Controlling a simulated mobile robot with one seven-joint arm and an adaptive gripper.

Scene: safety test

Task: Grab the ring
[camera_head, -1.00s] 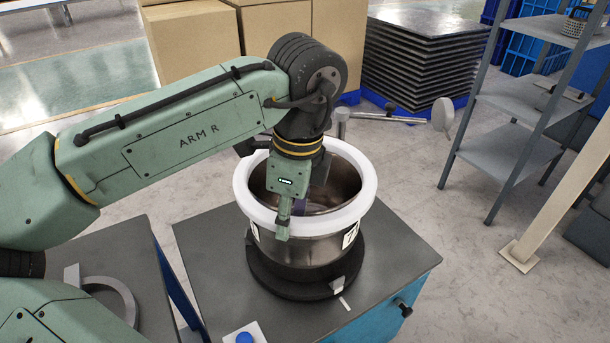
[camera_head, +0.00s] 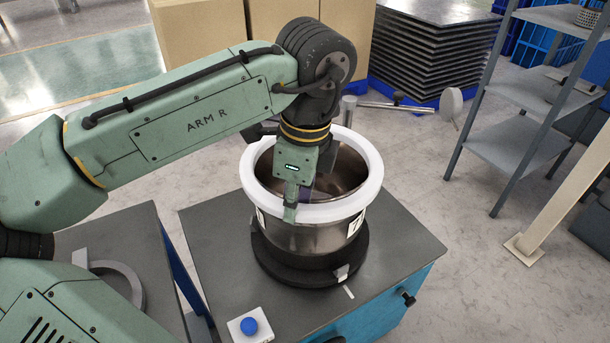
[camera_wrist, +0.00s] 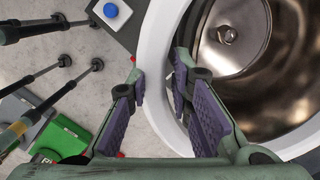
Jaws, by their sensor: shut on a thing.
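A thick white ring (camera_head: 371,183) lies around the top rim of a shiny metal pot (camera_head: 320,238). It also shows in the wrist view (camera_wrist: 153,40) as a curved white band. My gripper (camera_head: 291,212) reaches down at the near side of the ring and is shut on its band. In the wrist view, my gripper (camera_wrist: 158,86) has one finger outside the band and the other inside the opening. The inner finger is mostly hidden in the head view. A flat grey ring (camera_head: 120,275) lies on the left table, apart from my gripper.
The pot stands on a round black base (camera_head: 300,272) on a dark-topped cabinet (camera_head: 205,240). A blue button (camera_head: 249,326) sits at its front corner. A metal shelf (camera_head: 515,150) and a beige post (camera_head: 565,190) stand to the right. Boxes (camera_head: 205,40) and stacked plates (camera_head: 430,50) are behind.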

